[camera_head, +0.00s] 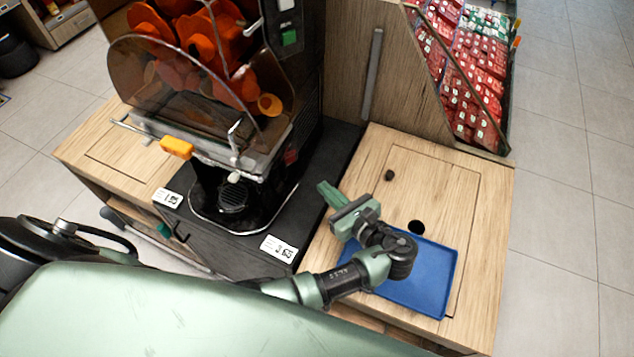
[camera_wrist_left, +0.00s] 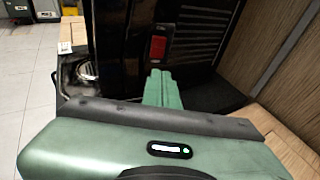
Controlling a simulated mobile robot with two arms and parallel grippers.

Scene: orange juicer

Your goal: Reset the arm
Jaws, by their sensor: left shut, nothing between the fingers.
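My left gripper (camera_head: 328,193) is shut and empty, held over the wooden counter just right of the orange juicer (camera_head: 235,190). Its green fingers are pressed together and point toward the juicer's side. In the left wrist view the shut fingers (camera_wrist_left: 158,87) show in front of the juicer's black body (camera_wrist_left: 125,50), with a red switch behind them. My left arm reaches in from the bottom and hides part of the blue tray (camera_head: 430,275). My right gripper is not in view.
The wooden counter (camera_head: 450,170) right of the juicer is mostly bare, with a small dark round object (camera_head: 389,175) and a dark round hole (camera_head: 416,227). A yellow-handled lever (camera_head: 177,147) juts from the juicer's front. Shelves of red packages (camera_head: 470,75) stand at the upper right.

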